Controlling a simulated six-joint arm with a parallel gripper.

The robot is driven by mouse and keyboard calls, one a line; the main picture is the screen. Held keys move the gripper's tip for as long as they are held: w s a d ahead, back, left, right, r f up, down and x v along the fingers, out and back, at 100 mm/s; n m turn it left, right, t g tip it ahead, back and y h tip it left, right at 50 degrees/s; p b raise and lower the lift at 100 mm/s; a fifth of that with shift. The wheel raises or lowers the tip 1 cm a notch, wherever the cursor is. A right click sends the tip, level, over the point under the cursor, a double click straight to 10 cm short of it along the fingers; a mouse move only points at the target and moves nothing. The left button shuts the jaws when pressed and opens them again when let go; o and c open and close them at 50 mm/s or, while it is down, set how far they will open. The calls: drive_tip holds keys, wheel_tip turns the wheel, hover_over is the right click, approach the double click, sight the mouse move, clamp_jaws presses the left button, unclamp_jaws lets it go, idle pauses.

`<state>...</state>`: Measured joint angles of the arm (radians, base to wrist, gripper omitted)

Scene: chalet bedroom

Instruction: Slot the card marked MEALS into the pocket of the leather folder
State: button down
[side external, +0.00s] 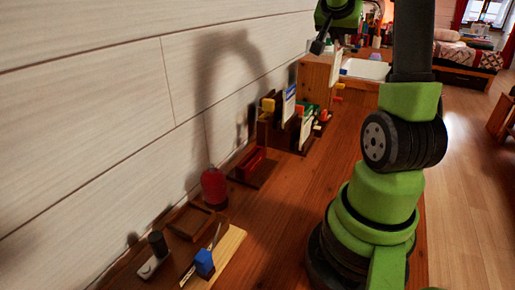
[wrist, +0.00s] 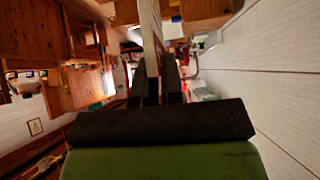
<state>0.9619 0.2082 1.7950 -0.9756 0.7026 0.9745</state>
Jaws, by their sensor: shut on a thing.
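My gripper (side external: 326,42) is high at the top of the side view, in front of the back end of the bench. It is shut on a thin pale card (side external: 336,68), which hangs upright and well clear of the bench top. In the wrist view the card (wrist: 150,30) stands edge-on between the two dark fingers (wrist: 154,80), so its marking cannot be read. A dark brown upright holder (side external: 264,133) by the wall has white and blue cards and coloured tabs around it. I cannot tell whether this is the leather folder, and no pocket opening shows clearly.
A blue block (side external: 204,262) stands on the near board. A wooden box (side external: 316,75) and white tray (side external: 366,69) are at the back. The bench middle is clear.

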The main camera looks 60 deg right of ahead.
wheel_tip(320, 180, up, 3)
drive_tip(key=shift+r, duration=0.15)
drive_tip(key=w+a, duration=1.5)
drive_tip(key=a, duration=0.4)
wheel_tip(320, 180, down, 24)
drive_tip(key=shift+d, duration=0.15)
drive_tip(key=c, duration=1.6)
unclamp_jaws()
drive_tip(key=o, duration=0.3)
drive_tip(key=shift+o, duration=0.2)
